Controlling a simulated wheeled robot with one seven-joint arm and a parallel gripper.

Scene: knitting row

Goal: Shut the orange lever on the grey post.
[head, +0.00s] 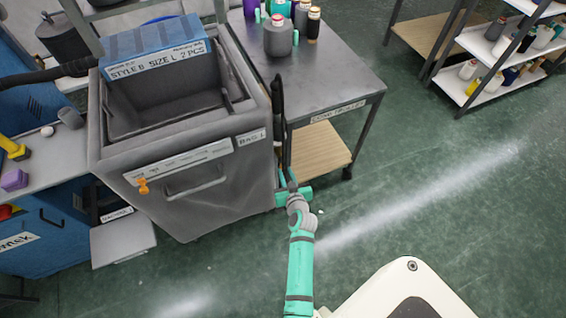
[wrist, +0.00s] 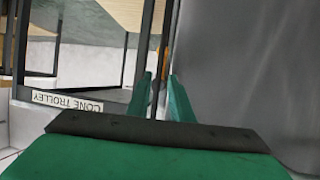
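In the wrist view, a narrow orange piece (wrist: 166,58) shows beyond my fingertips, against a thin dark upright; it may be the lever, but its shape and position are unclear. In the head view, a dark upright post (head: 278,105) stands between the grey bin and the trolley; no orange lever shows on it there. My gripper (head: 288,186) is low beside the bin's right front corner, near the post's foot. In the wrist view its two green fingers (wrist: 162,98) are apart with a gap between them, with nothing clearly held.
The grey bin (head: 205,190) has a small orange fitting (head: 143,187) on its front and a blue box (head: 155,45) on top. The cone trolley (head: 350,75) stands to the right of the post. Open green floor (head: 430,190) lies at the right.

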